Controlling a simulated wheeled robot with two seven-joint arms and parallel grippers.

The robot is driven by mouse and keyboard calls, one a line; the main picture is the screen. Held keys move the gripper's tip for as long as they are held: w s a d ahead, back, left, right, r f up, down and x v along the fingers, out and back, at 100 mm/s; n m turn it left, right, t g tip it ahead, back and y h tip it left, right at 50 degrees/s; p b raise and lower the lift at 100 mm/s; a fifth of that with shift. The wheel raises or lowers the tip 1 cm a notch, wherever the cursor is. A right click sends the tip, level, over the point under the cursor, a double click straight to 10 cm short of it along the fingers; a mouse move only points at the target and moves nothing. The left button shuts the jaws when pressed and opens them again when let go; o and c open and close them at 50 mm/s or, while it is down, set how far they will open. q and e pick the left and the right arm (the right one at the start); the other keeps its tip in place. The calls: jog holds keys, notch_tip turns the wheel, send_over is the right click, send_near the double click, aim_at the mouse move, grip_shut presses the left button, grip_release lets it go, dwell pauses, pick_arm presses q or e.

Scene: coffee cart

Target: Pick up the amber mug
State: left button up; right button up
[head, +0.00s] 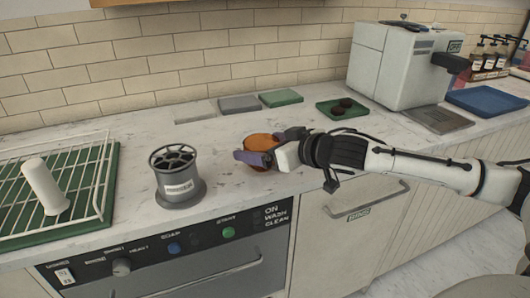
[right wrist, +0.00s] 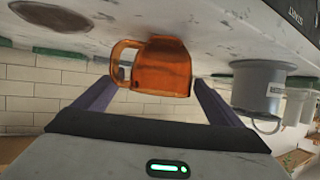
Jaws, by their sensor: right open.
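The amber mug (head: 262,141) stands on the marble counter behind the front panel, right of the grey cylinder. In the right wrist view the mug (right wrist: 162,66) appears upside down, with its handle towards the left of the picture. My right gripper (head: 263,159) is at the mug, reaching in from the right and partly covering it in the head view. In the right wrist view my right gripper (right wrist: 159,84) is open, its fingers on either side of the mug; whether they touch it is unclear. My left gripper is not in view.
A grey slotted cylinder (head: 177,178) stands left of the mug. Further left, a white cylinder (head: 45,187) stands on a rack over a green tray (head: 100,205). Flat grey and green pads (head: 282,98), a green tray (head: 326,109) with dark discs and a coffee machine (head: 385,68) lie behind.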

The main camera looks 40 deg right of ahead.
jog(key=shift+w+f, duration=0.1)
jog(key=shift+w, duration=0.15)
jog(key=shift+c, duration=0.2)
jog(key=c, duration=1.2)
